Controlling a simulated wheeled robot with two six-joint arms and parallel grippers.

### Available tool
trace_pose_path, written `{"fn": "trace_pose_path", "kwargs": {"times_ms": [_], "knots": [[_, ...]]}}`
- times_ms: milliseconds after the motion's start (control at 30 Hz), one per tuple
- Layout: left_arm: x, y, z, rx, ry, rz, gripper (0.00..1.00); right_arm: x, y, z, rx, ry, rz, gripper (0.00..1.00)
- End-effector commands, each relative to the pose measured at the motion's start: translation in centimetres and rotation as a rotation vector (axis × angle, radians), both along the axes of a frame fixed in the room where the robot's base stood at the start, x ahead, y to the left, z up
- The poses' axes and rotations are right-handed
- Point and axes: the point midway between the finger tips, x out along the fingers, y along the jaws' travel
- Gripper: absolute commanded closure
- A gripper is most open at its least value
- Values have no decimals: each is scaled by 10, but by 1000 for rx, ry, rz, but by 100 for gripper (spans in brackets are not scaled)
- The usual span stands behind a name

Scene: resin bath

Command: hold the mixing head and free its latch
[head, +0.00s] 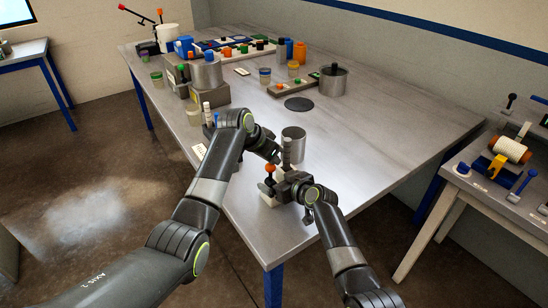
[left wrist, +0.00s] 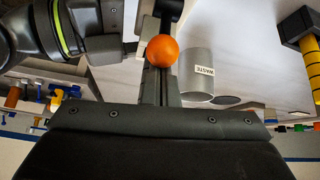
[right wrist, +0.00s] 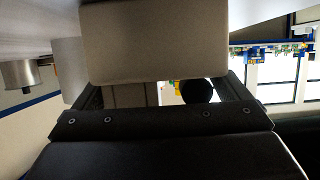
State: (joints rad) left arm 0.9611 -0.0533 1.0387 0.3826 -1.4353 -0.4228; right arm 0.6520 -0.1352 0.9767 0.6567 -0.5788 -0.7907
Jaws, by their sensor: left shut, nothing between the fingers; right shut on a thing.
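The mixing head fills the top middle of the right wrist view as a blunt grey-beige block (right wrist: 140,42). My right gripper (head: 273,188) is shut on it, low over the front of the table. An orange ball knob (head: 270,169), seemingly the latch handle, stands up beside the right gripper. My left gripper (head: 276,156) is shut and empty, just above and beside this knob. In the left wrist view the orange knob (left wrist: 162,50) shows in front of the closed fingers (left wrist: 160,85); whether they touch it I cannot tell. The latch itself is hidden.
A grey cylinder marked WASTE (left wrist: 198,75) stands close behind the grippers; it also shows in the head view (head: 294,138). The table's right side is clear.

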Motion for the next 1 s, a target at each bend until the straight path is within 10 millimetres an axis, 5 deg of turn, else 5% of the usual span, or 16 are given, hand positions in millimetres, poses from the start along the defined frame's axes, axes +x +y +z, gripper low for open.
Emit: {"fn": "trace_pose_path", "kwargs": {"times_ms": [467, 1000], "knots": [[-7, 11, -1, -97, -69, 1, 100, 0, 0, 0, 0, 0, -1, 40], [-31, 43, -11, -447, -324, 2, 100, 0, 0, 0, 0, 0, 0, 40]]}}
